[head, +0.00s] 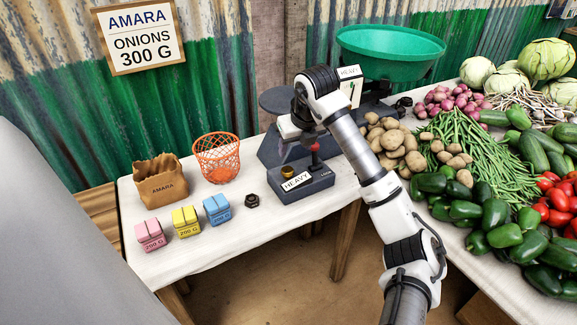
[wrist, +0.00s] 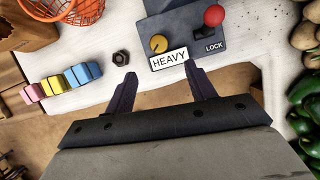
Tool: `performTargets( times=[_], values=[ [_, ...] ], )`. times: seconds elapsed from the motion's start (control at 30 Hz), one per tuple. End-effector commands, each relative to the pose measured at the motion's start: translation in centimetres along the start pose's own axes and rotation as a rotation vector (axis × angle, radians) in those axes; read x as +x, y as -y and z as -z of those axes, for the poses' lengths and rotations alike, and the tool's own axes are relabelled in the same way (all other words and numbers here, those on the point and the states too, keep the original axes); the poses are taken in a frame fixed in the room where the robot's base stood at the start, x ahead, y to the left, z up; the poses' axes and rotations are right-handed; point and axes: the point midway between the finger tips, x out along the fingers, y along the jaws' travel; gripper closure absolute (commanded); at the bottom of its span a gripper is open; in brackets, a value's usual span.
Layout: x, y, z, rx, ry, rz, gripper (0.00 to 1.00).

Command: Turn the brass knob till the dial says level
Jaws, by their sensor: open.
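The brass knob (head: 288,171) sits on top of a dark grey base box (head: 308,190), beside a white "HEAVY" label; it also shows in the wrist view (wrist: 158,43). A red-balled lever (head: 315,147) marked "LOCK" stands to its right. The white dial face (head: 355,88) on the scale is partly hidden by my arm; a sign above it starts "HE", and its pointer is too small to read. In the wrist view my gripper (wrist: 160,70) is open and empty, its fingers apart, just short of the knob and not touching it.
A paper bag (head: 160,183), an orange basket (head: 217,158), pink, yellow and blue "200 G" weights (head: 185,221) and a black nut (head: 252,201) stand left of the box. Potatoes (head: 396,140) and other vegetables fill the table at right. A green pan (head: 390,48) is behind.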

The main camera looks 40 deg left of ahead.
Motion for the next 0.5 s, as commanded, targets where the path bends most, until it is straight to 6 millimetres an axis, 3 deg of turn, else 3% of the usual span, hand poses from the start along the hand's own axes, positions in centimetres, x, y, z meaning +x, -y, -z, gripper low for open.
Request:
performTargets(
  times=[0.3, 0.5],
  values=[
    [6.7, -0.2, 0.0, -0.001, -0.001, -0.006, 0.45],
    [10.0, -0.2, -0.1, -0.002, 0.001, -0.006, 0.45]
  ],
)
